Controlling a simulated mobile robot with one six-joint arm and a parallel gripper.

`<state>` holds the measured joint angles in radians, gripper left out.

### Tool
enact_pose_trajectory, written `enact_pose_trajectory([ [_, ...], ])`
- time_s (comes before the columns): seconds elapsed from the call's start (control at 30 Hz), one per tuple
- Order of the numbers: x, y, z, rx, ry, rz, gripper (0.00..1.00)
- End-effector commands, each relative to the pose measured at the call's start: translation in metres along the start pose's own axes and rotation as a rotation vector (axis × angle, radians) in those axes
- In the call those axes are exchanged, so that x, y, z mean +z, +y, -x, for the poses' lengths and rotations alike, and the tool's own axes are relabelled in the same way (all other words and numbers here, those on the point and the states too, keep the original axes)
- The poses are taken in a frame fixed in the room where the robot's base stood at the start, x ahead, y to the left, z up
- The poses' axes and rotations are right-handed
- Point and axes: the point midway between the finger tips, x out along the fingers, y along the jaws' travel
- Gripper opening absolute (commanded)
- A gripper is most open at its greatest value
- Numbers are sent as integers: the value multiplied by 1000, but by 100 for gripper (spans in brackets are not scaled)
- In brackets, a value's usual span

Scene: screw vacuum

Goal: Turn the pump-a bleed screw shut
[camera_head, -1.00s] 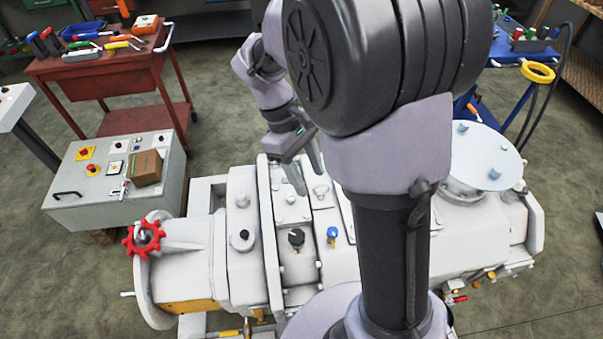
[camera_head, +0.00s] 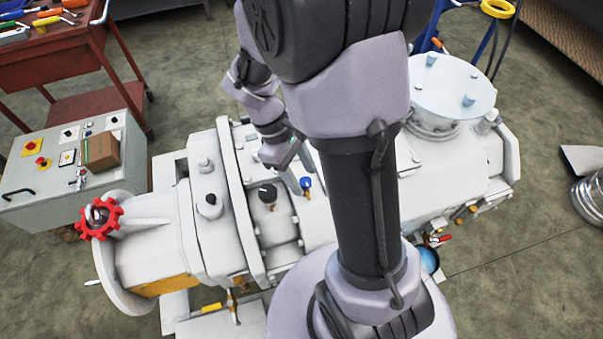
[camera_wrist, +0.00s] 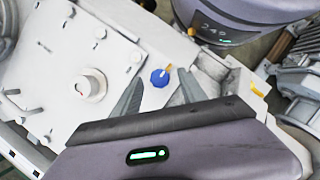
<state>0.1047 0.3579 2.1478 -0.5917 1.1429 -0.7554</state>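A small blue knob (camera_head: 306,183) with a brass-coloured part stands on top of the white pump housing (camera_head: 340,200). In the wrist view the blue knob (camera_wrist: 159,78) has an orange pointer and lies between the fingertip lines, ahead of my gripper (camera_wrist: 162,82). The two fingers are apart with nothing held; contact with the knob does not show. In the head view my gripper (camera_head: 296,165) is just above and left of the blue knob, partly hidden by my arm. A black knob (camera_head: 267,195) stands left of it. No label shows which is pump-a's bleed screw.
A red handwheel (camera_head: 99,217) is at the pump's left end. A grey control box (camera_head: 70,180) stands left, and a red tool cart (camera_head: 70,60) behind it. A round light-blue flange (camera_head: 452,85) rises at the right. Floor is clear at the lower right.

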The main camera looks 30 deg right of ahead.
Motion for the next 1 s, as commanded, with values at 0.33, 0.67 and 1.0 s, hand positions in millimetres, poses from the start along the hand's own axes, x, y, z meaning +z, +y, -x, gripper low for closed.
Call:
enact_pose_trajectory([
  [0.33,0,0,0,0,0,0,0],
  [0.67,1,1,2,-32,-1,-74,0],
  [1.0,2,4,2,-140,-1,-336,0],
])
